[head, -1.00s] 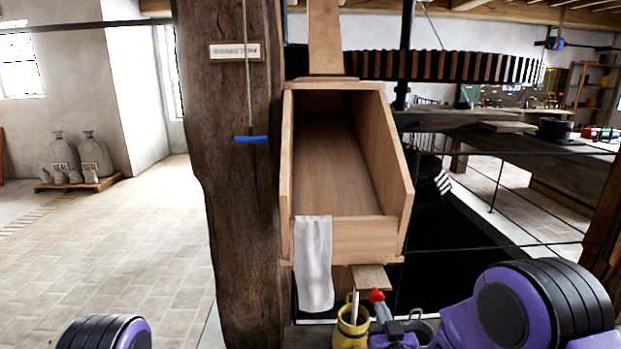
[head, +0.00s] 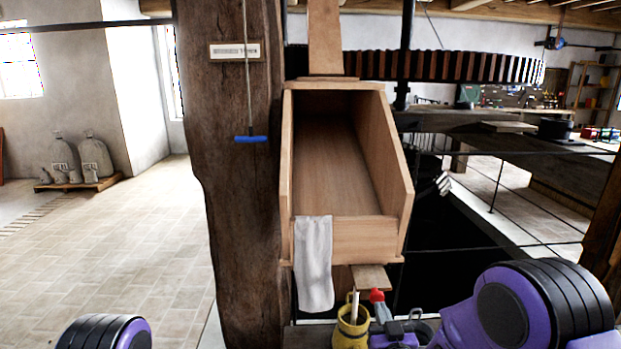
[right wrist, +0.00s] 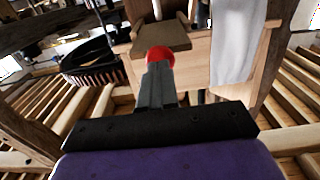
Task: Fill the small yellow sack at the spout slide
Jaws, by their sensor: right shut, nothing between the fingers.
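The wooden spout (head: 350,238) is an open-fronted chute beside a thick post. A small wooden board (head: 371,278), seemingly the slide, juts out below it; the right wrist view shows this board too (right wrist: 162,36). My right gripper (head: 377,297) is shut and empty, its red tips just under the board. In the right wrist view the red tips (right wrist: 160,55) overlap the board's edge; I cannot tell whether they touch. A yellow open-topped thing (head: 351,334), possibly the small sack, stands left of the gripper with a pale stick in it. My left gripper is out of view.
A white cloth (head: 314,262) hangs over the spout's lip. A blue handle (head: 251,138) hangs on a cord at the post (head: 235,220). Grey sacks (head: 95,158) stand on a pallet at left. A dark railed opening lies right of the spout; the left floor is clear.

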